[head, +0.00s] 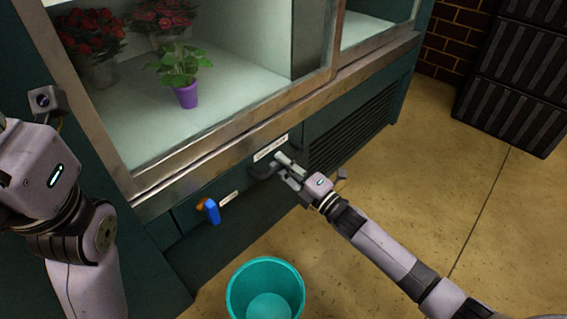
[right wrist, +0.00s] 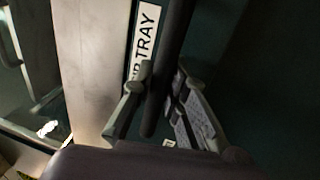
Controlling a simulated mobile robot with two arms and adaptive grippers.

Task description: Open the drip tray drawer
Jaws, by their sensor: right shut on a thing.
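The drip tray drawer (head: 289,141) is in the dark green lower front of the display cabinet, under the metal sill. Its front looks flush with the cabinet. A white label (head: 270,148) sits above its dark bar handle (head: 262,172); in the right wrist view the label (right wrist: 146,40) partly reads "TRAY". My right gripper (head: 284,164) is at this handle. In the right wrist view the dark handle bar (right wrist: 172,60) runs between the two fingers, and the gripper is shut on it. My left arm shows at the left, but its fingers are out of view.
A valve with an orange and blue handle (head: 211,210) sticks out left of the drawer. A teal bucket (head: 265,285) stands on the floor below. A vent grille (head: 350,133) is to the right. Dark crates (head: 515,75) stand at the back right. The floor at right is clear.

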